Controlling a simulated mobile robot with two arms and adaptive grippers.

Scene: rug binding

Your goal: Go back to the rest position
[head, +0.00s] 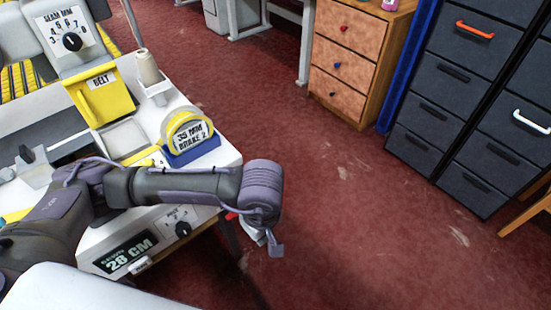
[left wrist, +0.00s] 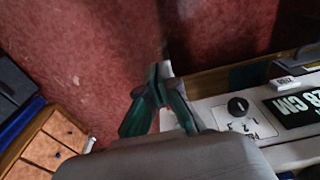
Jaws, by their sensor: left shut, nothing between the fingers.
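My left arm reaches in from the left in the head view, across the front of the white machine table (head: 228,157). My left gripper (head: 272,243) hangs just past the table's right end, above the red floor, and is partly hidden by my wrist. In the left wrist view the dark green fingers of my left gripper (left wrist: 160,75) are together and hold nothing. The table's front panel with a black knob (left wrist: 238,107) is to their right in that view. My right gripper is in neither view.
A tape roll (head: 188,134) marked 35 MM, a thread cone (head: 147,68) and a yellow BELT box (head: 100,95) are on the table. A wooden drawer unit (head: 350,65) and dark drawer cabinets (head: 450,100) stand beyond. The red floor (head: 340,200) between is clear.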

